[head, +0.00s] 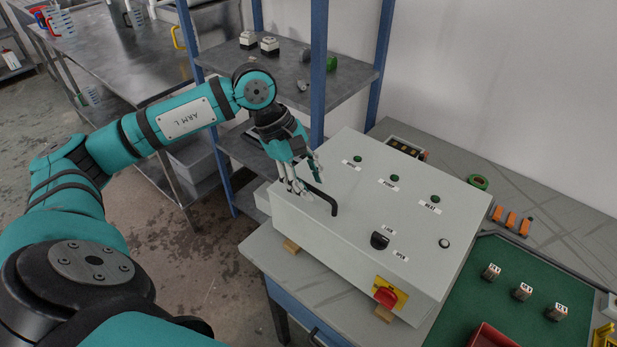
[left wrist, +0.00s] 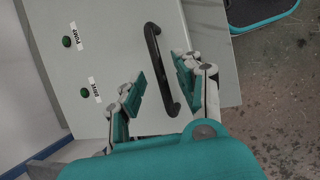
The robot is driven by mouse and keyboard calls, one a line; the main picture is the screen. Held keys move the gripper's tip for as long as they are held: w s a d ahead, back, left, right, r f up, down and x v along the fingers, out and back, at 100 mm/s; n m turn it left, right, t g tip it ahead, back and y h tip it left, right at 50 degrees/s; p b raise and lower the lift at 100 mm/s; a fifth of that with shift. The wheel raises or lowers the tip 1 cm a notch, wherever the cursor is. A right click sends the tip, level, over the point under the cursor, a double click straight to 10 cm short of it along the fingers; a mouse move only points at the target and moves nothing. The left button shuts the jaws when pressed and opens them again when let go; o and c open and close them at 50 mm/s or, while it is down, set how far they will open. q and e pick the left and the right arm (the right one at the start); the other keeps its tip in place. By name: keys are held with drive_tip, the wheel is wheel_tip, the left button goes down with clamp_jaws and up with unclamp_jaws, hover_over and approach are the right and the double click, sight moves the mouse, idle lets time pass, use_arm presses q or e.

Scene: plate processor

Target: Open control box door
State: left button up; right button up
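The control box (head: 365,245) is a light grey box lying on the workbench, its door (head: 370,198) facing up and shut. The door has a black bar handle (head: 322,196) near its left end, plus labelled green buttons and a black lock knob (head: 380,240). My left gripper (head: 307,190) is just above the handle. In the left wrist view its fingers (left wrist: 160,85) are spread, with the black handle (left wrist: 160,65) lying between them and a gap on each side. Whether the fingertips reach down around the bar is unclear. My right gripper is not in view.
A red rotary switch (head: 386,296) on a yellow plate sits on the box's front side. A blue-framed shelf (head: 320,75) stands close behind my left arm. To the right is a green mat (head: 510,275) with small labelled parts and a red bin (head: 492,337).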

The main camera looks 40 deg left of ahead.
use_arm(q)
drive_tip(key=shift+f, duration=0.15)
drive_tip(key=c, duration=0.3)
clamp_jaws()
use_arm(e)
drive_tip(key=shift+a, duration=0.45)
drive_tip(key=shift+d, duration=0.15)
